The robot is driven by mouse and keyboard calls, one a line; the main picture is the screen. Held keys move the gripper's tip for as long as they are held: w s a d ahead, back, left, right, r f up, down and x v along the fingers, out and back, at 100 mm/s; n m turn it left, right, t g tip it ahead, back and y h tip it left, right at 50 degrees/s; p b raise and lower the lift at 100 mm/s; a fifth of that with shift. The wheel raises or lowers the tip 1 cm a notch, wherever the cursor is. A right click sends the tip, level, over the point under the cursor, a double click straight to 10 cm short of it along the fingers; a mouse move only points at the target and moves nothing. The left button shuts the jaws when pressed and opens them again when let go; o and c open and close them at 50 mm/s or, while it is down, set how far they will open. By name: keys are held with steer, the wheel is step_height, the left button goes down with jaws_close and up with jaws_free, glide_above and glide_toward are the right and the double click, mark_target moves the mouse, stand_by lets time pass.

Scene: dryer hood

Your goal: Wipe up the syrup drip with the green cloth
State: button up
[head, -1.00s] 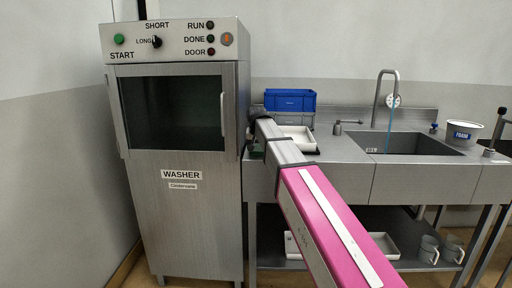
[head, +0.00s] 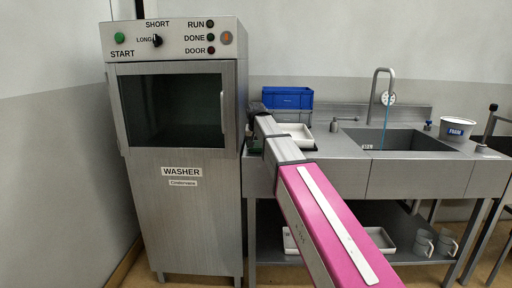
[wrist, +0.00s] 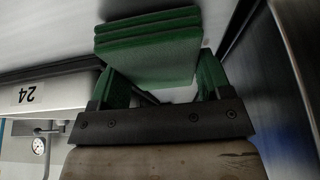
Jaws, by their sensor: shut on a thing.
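The green cloth (wrist: 150,45) shows in the wrist view as a folded, layered pad. My gripper (wrist: 160,85) is shut on it; green finger sides show on either side below the pad. In the head view my gripper's end is mostly hidden behind my own arm, near the washer's right side and the left end of the counter. Only a small dark green patch shows there. I cannot make out the syrup drip in either view.
The washer (head: 180,225) stands left with its door shut. The sink (head: 405,141), tap (head: 374,95) and foam tub (head: 457,129) are right.

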steer(key=shift+w+f, duration=0.1)
steer(key=shift+w, duration=1.25)
steer(key=shift+w+d, duration=0.15)
steer(key=shift+w, duration=1.4)
steer(key=shift+w+f, duration=0.1)
steer(key=shift+w, duration=2.15)
step_height(320, 180, up, 7)
steer(key=shift+d+f, duration=0.1)
steer(key=shift+f, duration=0.05)
steer(key=shift+s+r, duration=0.15)
steer(key=shift+r, duration=0.45)
